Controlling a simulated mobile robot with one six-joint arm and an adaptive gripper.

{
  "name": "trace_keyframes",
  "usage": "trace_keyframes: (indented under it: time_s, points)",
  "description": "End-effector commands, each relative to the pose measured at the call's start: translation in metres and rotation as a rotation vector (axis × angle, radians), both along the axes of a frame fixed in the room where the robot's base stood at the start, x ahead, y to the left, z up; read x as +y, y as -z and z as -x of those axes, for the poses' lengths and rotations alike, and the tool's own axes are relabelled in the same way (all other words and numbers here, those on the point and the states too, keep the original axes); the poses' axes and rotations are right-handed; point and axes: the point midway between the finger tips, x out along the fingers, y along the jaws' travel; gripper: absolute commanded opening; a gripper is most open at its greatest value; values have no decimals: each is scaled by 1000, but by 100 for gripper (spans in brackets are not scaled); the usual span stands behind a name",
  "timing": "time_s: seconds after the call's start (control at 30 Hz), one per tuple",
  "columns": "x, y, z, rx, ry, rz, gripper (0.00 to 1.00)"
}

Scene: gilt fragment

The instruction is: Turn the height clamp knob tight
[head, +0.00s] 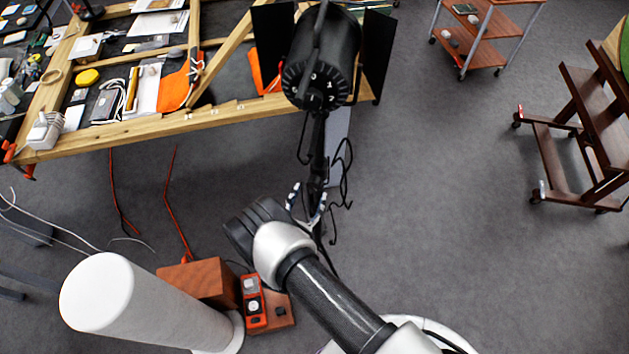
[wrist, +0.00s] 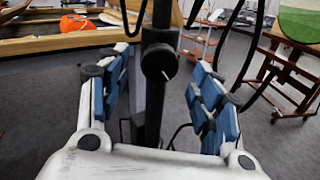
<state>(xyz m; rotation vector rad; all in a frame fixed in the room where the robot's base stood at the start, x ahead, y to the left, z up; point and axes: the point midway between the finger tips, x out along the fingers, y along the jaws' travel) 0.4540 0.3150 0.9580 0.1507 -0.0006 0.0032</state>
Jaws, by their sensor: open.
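A black lamp (head: 318,60) with side flaps and a numbered dial stands on a black pole (head: 317,150). In the wrist view the pole (wrist: 155,115) runs upright through the middle. The height clamp knob (wrist: 158,62) is a round black knob on the pole with a short white mark at its lower right. My gripper (wrist: 161,68) is open, with blue-padded fingers to the left and right of the knob and a clear gap on each side. In the head view my gripper (head: 307,200) is at the pole below the lamp; the knob cannot be made out there.
Black cables (head: 342,175) hang beside the pole on the right. A wooden workbench (head: 150,127) with tools and orange cloth stands at the upper left. A wooden trolley (head: 480,50) and a brown wooden stand (head: 553,165) are on the right, with open grey floor between.

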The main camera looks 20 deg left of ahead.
Motion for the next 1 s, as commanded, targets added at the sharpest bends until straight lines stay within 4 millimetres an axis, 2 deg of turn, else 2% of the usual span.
trace_keyframes:
  time_s: [0.1,0.33,0.73,1.0]
  points:
    - [-2,0,-25,0,5,-2,59]
    - [-1,1,-55,1,2,0,59]
    - [0,0,-62,1,0,1,59]
    - [0,0,-61,1,1,1,41]
